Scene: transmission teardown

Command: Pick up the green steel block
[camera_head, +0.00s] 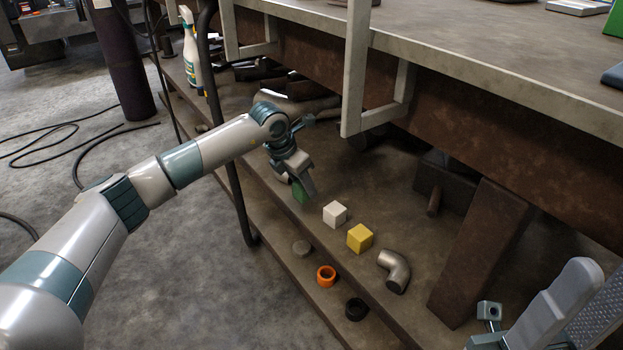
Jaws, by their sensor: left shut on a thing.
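The green steel block (299,194) is on the brown lower shelf (385,325) under the bench, left of a white block. My left gripper (303,188) reaches down from the left and is shut on the green block. Its fingers hide part of the block, and I cannot tell whether the block still touches the shelf. Grey parts of my right arm show at the lower right, cut off by the picture edge, and the state of its jaws cannot be made out.
A white block (335,214), a yellow block (360,238) and a metal pipe elbow (394,270) lie to the right. An orange ring (326,276) and a black ring (355,309) are in front. The bench top (480,50) overhangs, and a dark post (232,165) stands by the arm.

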